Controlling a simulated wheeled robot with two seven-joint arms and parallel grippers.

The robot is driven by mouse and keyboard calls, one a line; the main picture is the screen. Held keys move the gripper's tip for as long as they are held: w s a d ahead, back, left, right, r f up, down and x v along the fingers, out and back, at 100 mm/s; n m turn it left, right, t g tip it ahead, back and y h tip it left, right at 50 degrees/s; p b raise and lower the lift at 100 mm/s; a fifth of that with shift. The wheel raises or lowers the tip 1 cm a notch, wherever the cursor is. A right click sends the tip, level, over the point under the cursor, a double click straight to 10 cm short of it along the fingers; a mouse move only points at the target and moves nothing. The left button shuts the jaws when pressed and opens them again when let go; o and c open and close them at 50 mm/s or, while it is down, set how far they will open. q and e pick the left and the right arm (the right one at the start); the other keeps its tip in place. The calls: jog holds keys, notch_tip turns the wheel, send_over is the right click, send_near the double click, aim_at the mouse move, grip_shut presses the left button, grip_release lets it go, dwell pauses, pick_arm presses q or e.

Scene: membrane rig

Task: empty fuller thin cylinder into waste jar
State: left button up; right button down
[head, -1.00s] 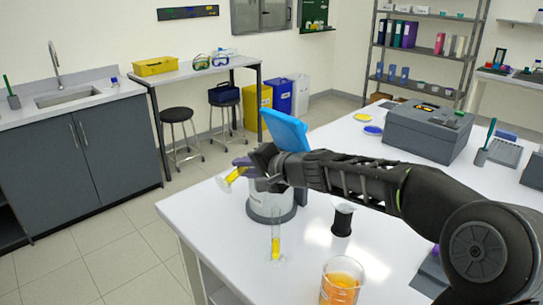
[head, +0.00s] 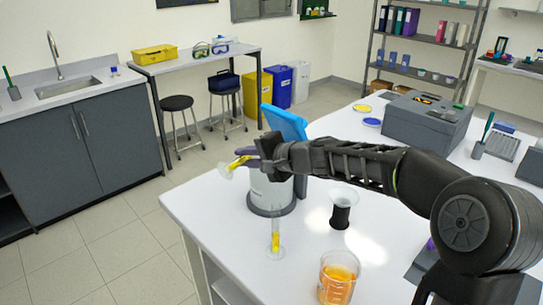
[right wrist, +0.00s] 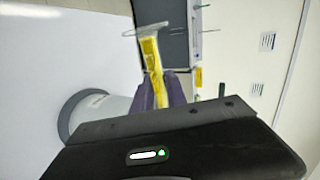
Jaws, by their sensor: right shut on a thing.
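My right gripper (head: 262,154) is shut on a thin cylinder (head: 238,162) with yellow liquid. The cylinder is tilted, its clear disc foot toward the left; its other end is hidden by the gripper. In the right wrist view the cylinder (right wrist: 152,68) lies between the purple fingers (right wrist: 160,92), foot at the top. A second thin cylinder (head: 275,240) with yellow liquid stands upright on the white table. A wide glass jar (head: 338,280) holding orange liquid stands near the table's front; I see no label on it. My left gripper is not in view.
A white round device (head: 270,192) with a grey base and blue panel (head: 284,122) stands just below the right gripper. A black holder with a white funnel-like top (head: 343,198) stands right of it. A grey box (head: 428,126) is farther back. The table's left edge is near.

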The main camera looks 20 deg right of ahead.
jog(key=shift+d+r+m+g+y+p, duration=0.1)
jog(key=shift+r+m+g+y+p, duration=0.25)
jog(key=shift+r+m+p, duration=0.6)
jog(key=shift+f+n, duration=0.15)
jog(key=shift+n, duration=0.1)
jog(key=shift+s+a+p, duration=0.1)
jog(key=shift+a+p, duration=0.1)
jog(key=shift+p, duration=0.3)
jog(key=shift+r, duration=0.25)
